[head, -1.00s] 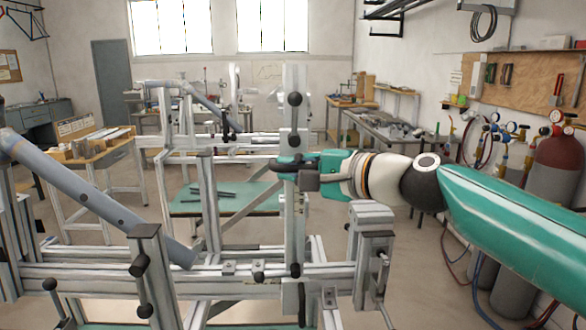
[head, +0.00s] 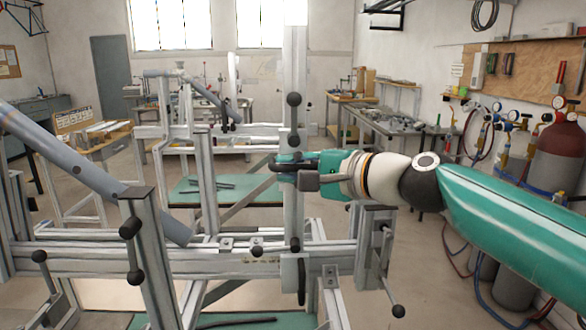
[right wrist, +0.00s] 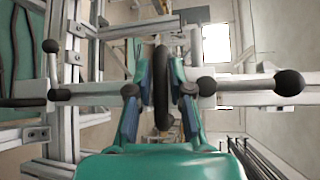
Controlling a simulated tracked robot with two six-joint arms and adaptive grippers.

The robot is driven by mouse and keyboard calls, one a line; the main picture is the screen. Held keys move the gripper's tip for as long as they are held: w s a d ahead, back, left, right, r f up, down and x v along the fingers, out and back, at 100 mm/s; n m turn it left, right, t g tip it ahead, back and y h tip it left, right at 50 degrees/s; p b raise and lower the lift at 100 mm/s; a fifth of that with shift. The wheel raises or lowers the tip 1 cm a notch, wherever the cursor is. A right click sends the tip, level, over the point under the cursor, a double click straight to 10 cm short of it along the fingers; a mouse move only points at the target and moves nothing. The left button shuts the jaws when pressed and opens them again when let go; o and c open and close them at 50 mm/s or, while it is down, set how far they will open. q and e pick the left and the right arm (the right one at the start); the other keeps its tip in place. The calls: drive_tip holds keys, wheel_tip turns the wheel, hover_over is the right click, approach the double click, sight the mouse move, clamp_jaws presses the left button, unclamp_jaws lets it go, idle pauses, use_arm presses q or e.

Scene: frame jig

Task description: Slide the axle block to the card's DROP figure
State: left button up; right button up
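The frame jig (head: 95,262) stands in front of me, with a pale upright post (head: 294,60) near its right side. My right gripper (head: 285,165) is at that post, about halfway up. In the right wrist view its fingers (right wrist: 161,85) lean inward, close on both sides of a dark upright loop-shaped handle (right wrist: 161,60), and appear shut on it. The axle block seems to be the part at the post behind this gripper; it is mostly hidden. I cannot make out a card or its DROP figure. My left gripper is not in view.
Black ball knobs (head: 293,99) stick out above the gripper, and another (head: 295,244) sits below it. A grey tube (head: 95,175) slants across the jig's left. Gas bottles (head: 557,155) stand right, a workbench (head: 385,122) behind. Open floor lies right of the jig.

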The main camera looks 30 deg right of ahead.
drive_tip(key=shift+s+d+r, duration=0.1)
drive_tip(key=shift+r, duration=0.05)
drive_tip(key=shift+s+d, duration=0.1)
drive_tip(key=shift+s, duration=0.1)
drive_tip(key=v, duration=1.1)
drive_tip(key=shift+s, duration=0.2)
